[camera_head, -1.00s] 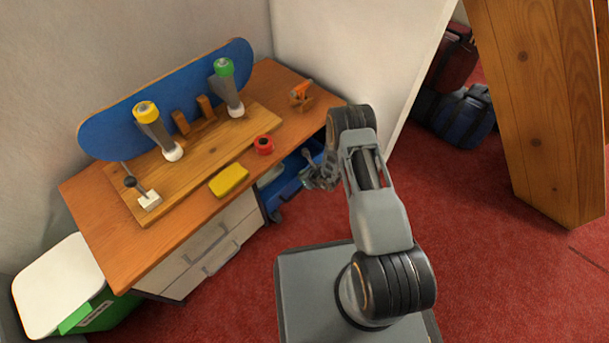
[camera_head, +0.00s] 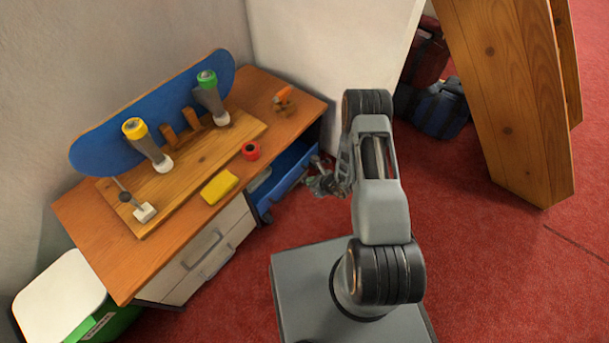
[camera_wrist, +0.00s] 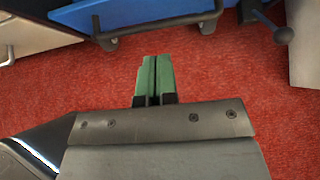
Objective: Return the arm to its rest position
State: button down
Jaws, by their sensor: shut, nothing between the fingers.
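My gripper (camera_wrist: 153,80) shows in the wrist view with its two green fingers together and nothing between them. Below the fingers there is red carpet. In the head view my gripper (camera_head: 318,184) is small and partly merged with the wrist parts, hanging to the right of the bench's open blue drawer, apart from the bench top. My arm (camera_head: 381,200) is folded up above my grey base.
The wooden bench (camera_head: 190,222) holds a blue skateboard deck (camera_head: 90,150), a yellow block (camera_head: 220,187), a red ring (camera_head: 250,151) and an orange item (camera_head: 284,98). A wooden panel (camera_head: 505,100) stands right. Red carpet is clear in front.

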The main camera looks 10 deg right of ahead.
jog(key=s+a+r+n+g+y+p, duration=0.15)
jog(key=r+n+p, duration=0.35)
jog(key=r, duration=0.9)
jog(key=a+r+n+g+y+p, duration=0.1)
jog(key=a+r+n+p, duration=0.35)
jog(key=r, duration=0.95)
jog(key=a+r+n+g+y+p, duration=0.15)
jog(key=r+n+p, duration=0.4)
jog(key=r, duration=0.75)
jog(key=s+d+r+n+h+p, duration=0.2)
jog(key=s+r+n+h+p, duration=0.1)
jog(key=r, duration=0.8)
jog(key=s+d+r+n+h+p, duration=0.3)
jog(key=s+r+n+p, duration=0.3)
jog(key=r+p, duration=0.3)
jog(key=s+d+r+n+h+p, duration=0.3)
jog(key=s+r+p, duration=0.3)
jog(key=r, duration=0.8)
jog(key=shift+s+d+n+h, duration=0.25)
jog(key=shift+s+n+h, duration=0.15)
jog(key=shift+n, duration=0.4)
